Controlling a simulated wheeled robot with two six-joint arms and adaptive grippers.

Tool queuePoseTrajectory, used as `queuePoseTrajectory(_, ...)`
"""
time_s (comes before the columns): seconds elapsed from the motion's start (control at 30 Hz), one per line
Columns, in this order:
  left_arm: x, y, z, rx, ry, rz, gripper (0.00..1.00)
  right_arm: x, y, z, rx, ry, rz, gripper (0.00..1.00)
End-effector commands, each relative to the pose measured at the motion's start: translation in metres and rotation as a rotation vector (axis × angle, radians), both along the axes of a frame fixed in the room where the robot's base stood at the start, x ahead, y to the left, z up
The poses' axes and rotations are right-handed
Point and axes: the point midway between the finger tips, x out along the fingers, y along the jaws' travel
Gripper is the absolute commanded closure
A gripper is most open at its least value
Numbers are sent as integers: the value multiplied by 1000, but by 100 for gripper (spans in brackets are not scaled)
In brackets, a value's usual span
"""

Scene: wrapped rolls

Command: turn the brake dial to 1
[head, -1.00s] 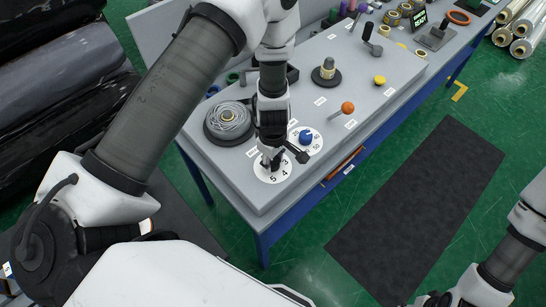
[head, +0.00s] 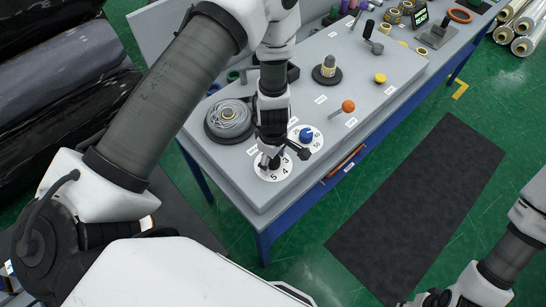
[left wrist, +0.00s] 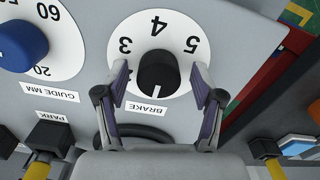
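The brake dial (left wrist: 175,28) is a white disc with black numbers, with 2, 3, 4 and 5 readable in the left wrist view. Its black knob (left wrist: 158,72) has a white line pointing toward the BRAKE label (left wrist: 146,107). In the head view the dial (head: 274,175) lies at the bench's near corner, partly hidden by my arm. My left gripper (left wrist: 160,80) is open, with one finger on each side of the knob and a visible gap on both sides. My right gripper (head: 436,299) is at the bottom edge, away from the bench; its fingers are unclear.
The blue guide knob (head: 306,135) sits beside the brake dial. An orange-topped lever (head: 348,106), a grey coil (head: 229,119) and a black-based post (head: 327,70) stand on the grey panel. A dark mat (head: 420,205) lies on the clear green floor.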

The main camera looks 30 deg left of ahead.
Motion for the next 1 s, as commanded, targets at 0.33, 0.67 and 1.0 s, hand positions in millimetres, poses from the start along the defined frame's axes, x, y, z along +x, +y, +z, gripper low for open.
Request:
queuePoseTrajectory(0.33, 2, 0, 28, -1, -6, -2, 32, 0, 0, 1, 0, 0, 0, 60)
queuePoseTrajectory(0.67, 2, 1, 106, 0, -3, 0, 32, 0, 0, 0, 0, 0, 0, 60)
queuePoseTrajectory(1.0, 1, 1, 120, 0, 1, 1, 32, 0, 0, 0, 0, 0, 0, 60)
